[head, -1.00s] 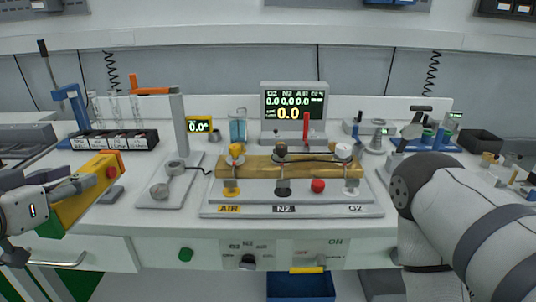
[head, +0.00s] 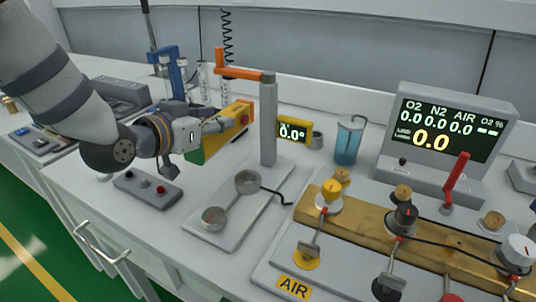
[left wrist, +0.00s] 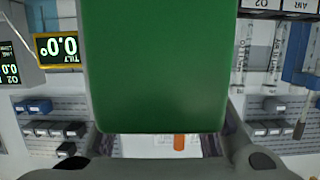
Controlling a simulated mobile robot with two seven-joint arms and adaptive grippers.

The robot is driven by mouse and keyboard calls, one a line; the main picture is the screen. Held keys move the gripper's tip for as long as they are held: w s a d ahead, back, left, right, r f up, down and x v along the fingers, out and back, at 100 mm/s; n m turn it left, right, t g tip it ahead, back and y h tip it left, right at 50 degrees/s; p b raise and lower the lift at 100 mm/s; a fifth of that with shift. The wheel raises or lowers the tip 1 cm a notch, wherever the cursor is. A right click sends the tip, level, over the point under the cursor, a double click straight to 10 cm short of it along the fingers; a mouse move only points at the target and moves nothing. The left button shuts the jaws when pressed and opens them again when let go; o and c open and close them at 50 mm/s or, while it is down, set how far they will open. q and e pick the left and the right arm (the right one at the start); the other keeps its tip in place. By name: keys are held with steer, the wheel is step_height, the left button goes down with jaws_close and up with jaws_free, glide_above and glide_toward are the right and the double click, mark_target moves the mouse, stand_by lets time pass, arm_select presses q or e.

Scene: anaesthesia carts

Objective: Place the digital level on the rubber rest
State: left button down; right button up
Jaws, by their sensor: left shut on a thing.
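My left gripper (head: 214,126) is shut on a yellow and green block with a red part at its end, which seems to be the digital level (head: 238,116). It holds the block above the back left part of the bench, left of the grey post. In the left wrist view the level's green face (left wrist: 158,65) fills the middle and hides most of what lies beyond. I cannot pick out the rubber rest with certainty. My right gripper is not in view.
A yellow-framed tilt readout (head: 292,130) shows 0.0° right of the grey post (head: 268,125) with its orange arm. A button box (head: 147,188) lies below my left gripper. A plate with two round cups (head: 235,222) and a brass manifold (head: 350,215) stand to the right.

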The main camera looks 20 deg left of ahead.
arm_select(q)
step_height(320, 180, down, 8)
steer(key=shift+w+r, duration=0.1)
steer(key=shift+w, duration=0.05)
steer(key=c, duration=1.1)
jaws_free()
steer(key=shift+f, duration=0.2)
steer(key=shift+r, duration=0.1)
